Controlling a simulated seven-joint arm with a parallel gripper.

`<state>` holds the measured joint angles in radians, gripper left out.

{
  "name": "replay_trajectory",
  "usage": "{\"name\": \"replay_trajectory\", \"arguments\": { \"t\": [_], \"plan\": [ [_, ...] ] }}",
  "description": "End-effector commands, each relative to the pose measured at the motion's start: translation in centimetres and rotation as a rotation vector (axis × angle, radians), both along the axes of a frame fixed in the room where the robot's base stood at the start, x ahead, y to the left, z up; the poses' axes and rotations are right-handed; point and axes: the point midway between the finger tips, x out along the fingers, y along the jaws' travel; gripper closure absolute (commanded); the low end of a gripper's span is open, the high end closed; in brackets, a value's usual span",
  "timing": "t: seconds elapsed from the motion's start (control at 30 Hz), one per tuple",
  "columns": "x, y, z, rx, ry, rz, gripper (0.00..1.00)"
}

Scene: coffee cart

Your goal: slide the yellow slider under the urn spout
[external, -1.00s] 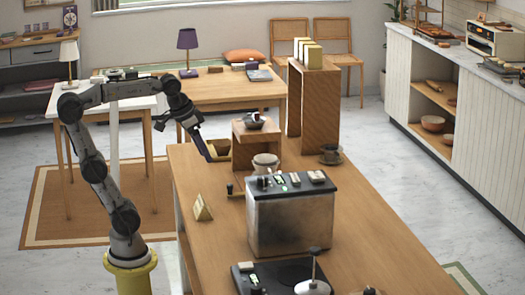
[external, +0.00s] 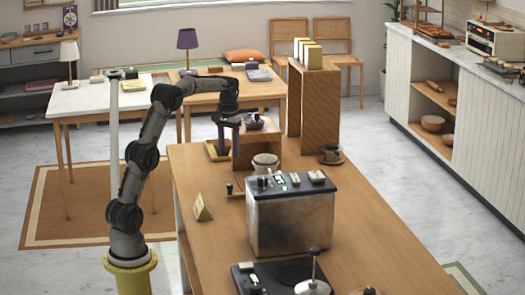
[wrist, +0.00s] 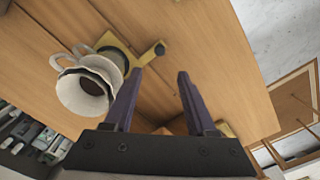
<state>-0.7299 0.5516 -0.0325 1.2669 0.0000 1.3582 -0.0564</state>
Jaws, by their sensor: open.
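A yellow slider (wrist: 110,42) with a round knob (wrist: 160,48) lies on the wooden cart top in the wrist view, partly covered by white cup-like vessels (wrist: 85,92). In the external view my gripper (external: 222,152) is over the cart's far left, beside the wooden stand. I cannot pick out the urn spout clearly.
The metal machine (external: 290,222) with green lights stands in front of the white vessel (external: 265,161). A wooden stand (external: 257,148) and taller wooden box (external: 313,110) are behind. A yellow tray (external: 212,154) is near my gripper. A small triangular sign (external: 202,209) stands at the left edge.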

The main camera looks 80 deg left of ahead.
Motion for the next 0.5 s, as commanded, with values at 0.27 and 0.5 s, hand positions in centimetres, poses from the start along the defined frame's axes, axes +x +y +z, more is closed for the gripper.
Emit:
{"name": "replay_trajectory", "arguments": {
  "t": [0.27, 0.5],
  "plan": [
    [-0.1, -0.1, -3.8, -0.002, 0.002, -0.001, 0.43],
    [-0.1, -0.2, -8.5, -0.001, 0.001, -0.001, 0.43]
  ]
}}
